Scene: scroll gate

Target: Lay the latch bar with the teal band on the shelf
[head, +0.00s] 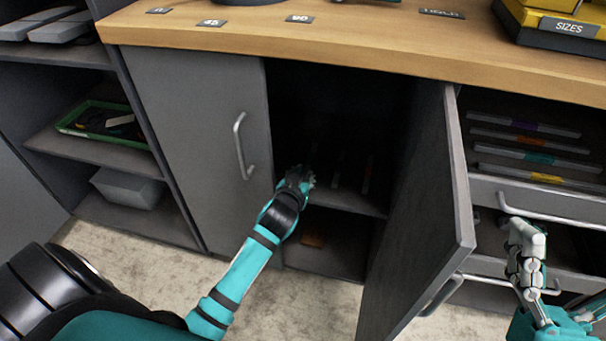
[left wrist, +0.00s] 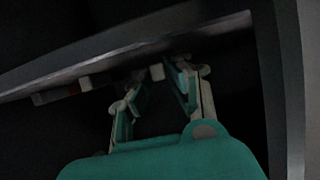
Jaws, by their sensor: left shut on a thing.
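My left gripper (head: 296,182) reaches into the open dark cabinet, at the edge of its inner shelf (head: 345,199). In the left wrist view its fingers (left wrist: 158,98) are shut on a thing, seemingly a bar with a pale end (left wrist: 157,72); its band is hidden. Other slim bars stand dimly on that shelf, one with a reddish part (head: 367,172). A pale bar with a teal band (head: 520,156) lies among banded bars in the right-hand unit. My right gripper (head: 522,228) is in front of that unit's drawers; its fingers are unclear.
The open cabinet door (head: 430,210) stands between my two arms. A closed door with a handle (head: 243,146) is left of the opening. Open shelves at the far left hold a green tray (head: 105,122) and a grey box (head: 128,188). The wooden counter (head: 350,38) overhangs above.

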